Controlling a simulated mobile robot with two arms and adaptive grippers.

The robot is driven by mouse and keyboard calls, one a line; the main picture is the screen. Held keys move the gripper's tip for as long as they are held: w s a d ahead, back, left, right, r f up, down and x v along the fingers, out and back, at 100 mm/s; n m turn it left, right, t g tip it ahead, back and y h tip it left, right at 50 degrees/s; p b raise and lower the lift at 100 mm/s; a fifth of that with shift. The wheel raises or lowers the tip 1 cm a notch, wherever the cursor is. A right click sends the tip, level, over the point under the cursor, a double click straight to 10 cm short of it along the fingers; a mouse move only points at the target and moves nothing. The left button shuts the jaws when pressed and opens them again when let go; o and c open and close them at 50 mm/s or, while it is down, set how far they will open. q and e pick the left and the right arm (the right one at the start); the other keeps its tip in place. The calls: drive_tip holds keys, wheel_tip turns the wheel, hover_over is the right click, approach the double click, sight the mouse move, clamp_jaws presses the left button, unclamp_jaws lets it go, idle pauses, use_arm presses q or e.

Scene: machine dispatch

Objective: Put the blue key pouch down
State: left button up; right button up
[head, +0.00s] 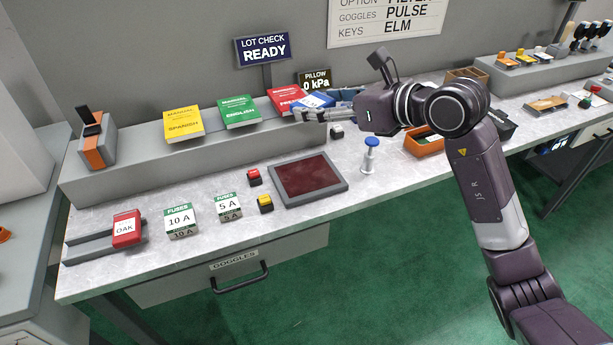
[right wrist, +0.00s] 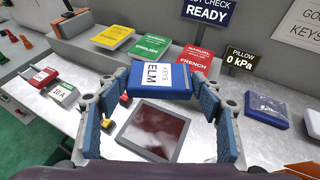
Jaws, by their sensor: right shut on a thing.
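The blue key pouch (right wrist: 174,82), with a white label reading KEYS ELM, is between the fingers of my right gripper (right wrist: 163,95) in the right wrist view. The gripper is shut on it. In the head view the pouch (head: 318,99) shows partly, behind the fingers of my right gripper (head: 305,116), near the raised shelf at the back of the bench. In the right wrist view the pouch appears above the far side of a grey-framed dark red pad (right wrist: 152,132). My left gripper is not in view.
The pad (head: 310,178) lies bare on the bench. Red (head: 254,177) and yellow (head: 265,203) buttons stand left of it, a blue-topped stamp (head: 370,155) right. Yellow (head: 183,123), green (head: 239,112) and red manuals (head: 285,99) lie on the shelf. Another blue item (right wrist: 267,109) lies right.

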drive_tip(key=shift+w+a+r, duration=0.35)
drive_tip(key=shift+a+r, duration=0.3)
drive_tip(key=p, duration=0.2)
hover_over(314, 179)
wheel_tip(314, 179, down, 14)
drive_tip(key=shift+s+a+f, duration=0.1)
drive_tip(key=shift+f, duration=0.1)
wheel_tip(314, 179, down, 5)
drive_tip(key=shift+f, duration=0.15)
drive_tip(key=shift+f, duration=0.15)
drive_tip(key=o, duration=1.1)
drive_tip(key=shift+o, duration=0.2)
